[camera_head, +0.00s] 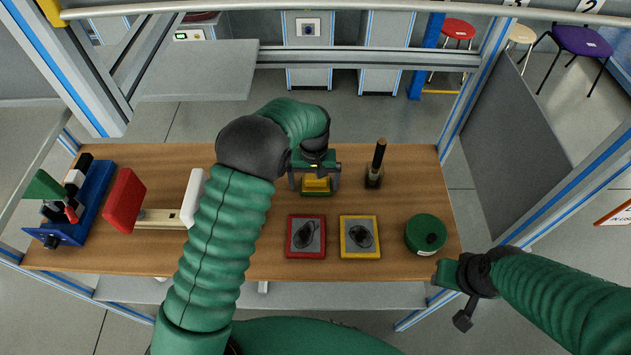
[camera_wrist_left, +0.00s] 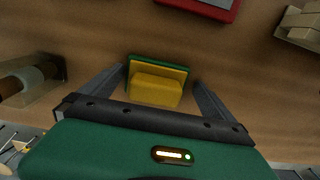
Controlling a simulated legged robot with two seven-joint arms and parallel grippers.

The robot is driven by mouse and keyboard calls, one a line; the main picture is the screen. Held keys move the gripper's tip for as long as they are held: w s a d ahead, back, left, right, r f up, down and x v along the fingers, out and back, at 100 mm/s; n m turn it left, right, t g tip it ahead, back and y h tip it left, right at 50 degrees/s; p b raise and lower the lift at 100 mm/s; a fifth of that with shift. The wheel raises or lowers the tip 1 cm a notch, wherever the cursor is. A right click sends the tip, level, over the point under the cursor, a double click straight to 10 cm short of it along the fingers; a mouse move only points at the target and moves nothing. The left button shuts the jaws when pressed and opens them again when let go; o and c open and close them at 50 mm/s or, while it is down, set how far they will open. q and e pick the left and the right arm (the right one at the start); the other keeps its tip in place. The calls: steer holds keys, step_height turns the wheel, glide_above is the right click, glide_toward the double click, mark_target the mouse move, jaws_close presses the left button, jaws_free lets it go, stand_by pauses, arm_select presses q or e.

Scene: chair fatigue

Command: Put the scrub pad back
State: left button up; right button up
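The scrub pad (camera_head: 316,184) is a yellow block with a green layer or base at the back of the wooden table, near the middle. In the left wrist view the yellow block (camera_wrist_left: 155,90) lies between the two fingers, with the green edge behind it. My left gripper (camera_head: 315,181) is over the pad, and in the wrist view its fingers (camera_wrist_left: 160,74) are spread with a gap on each side. My right gripper (camera_head: 445,273) is off the table's right front corner; its fingers do not show clearly.
A red-framed tile (camera_head: 291,252) and a yellow-framed tile (camera_head: 345,252) lie in front of the pad. A green round container (camera_head: 424,231) stands right. A brush-like tool in a holder (camera_head: 374,181) stands close to the pad's right. A blue fixture (camera_head: 92,205) and red panel (camera_head: 124,201) are left.

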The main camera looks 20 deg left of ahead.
mark_target(314, 177)
arm_select(q)
steer(key=shift+a+r, duration=0.15)
steer(key=shift+r, duration=0.05)
steer(key=r, duration=0.4)
steer(key=r+b, duration=0.1)
steer(key=r, duration=0.6)
steer(key=shift+d+r, duration=0.25)
steer(key=shift+r, duration=0.05)
steer(key=shift+a, duration=0.15)
